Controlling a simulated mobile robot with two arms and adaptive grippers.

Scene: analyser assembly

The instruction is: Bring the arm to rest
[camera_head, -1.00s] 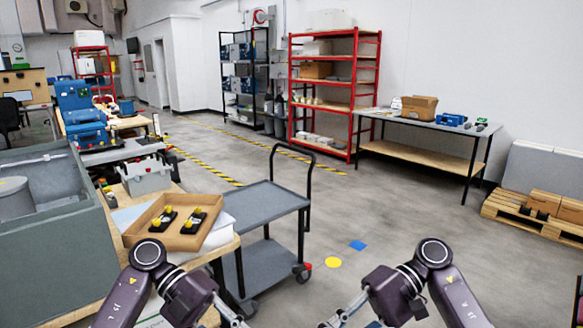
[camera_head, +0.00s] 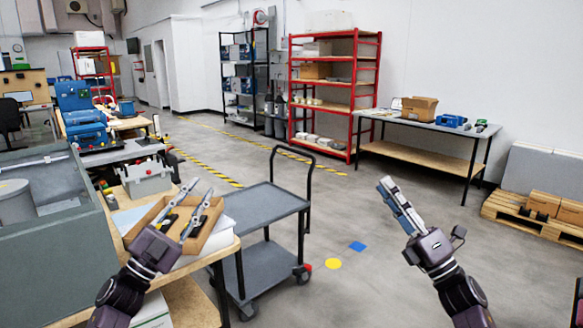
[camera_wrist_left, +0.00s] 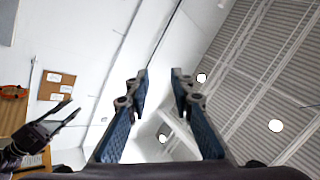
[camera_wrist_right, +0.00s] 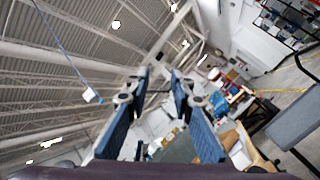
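My left gripper (camera_head: 191,209) is raised in front of the wooden tray in the head view, pointing up, its two fingers apart. In the left wrist view its blue finger pads (camera_wrist_left: 160,105) are spread with nothing between them. My right gripper (camera_head: 392,186) points up over the open floor in the head view, seen nearly edge-on. In the right wrist view its finger pads (camera_wrist_right: 160,105) are apart and empty. Both hands appear to be in the air, touching nothing.
The wooden tray (camera_head: 212,238) with dark parts, partly hidden by my left gripper, sits on the left bench. A grey trolley (camera_head: 262,205) stands beside that bench. A metal-topped table (camera_head: 430,124) stands at the back right.

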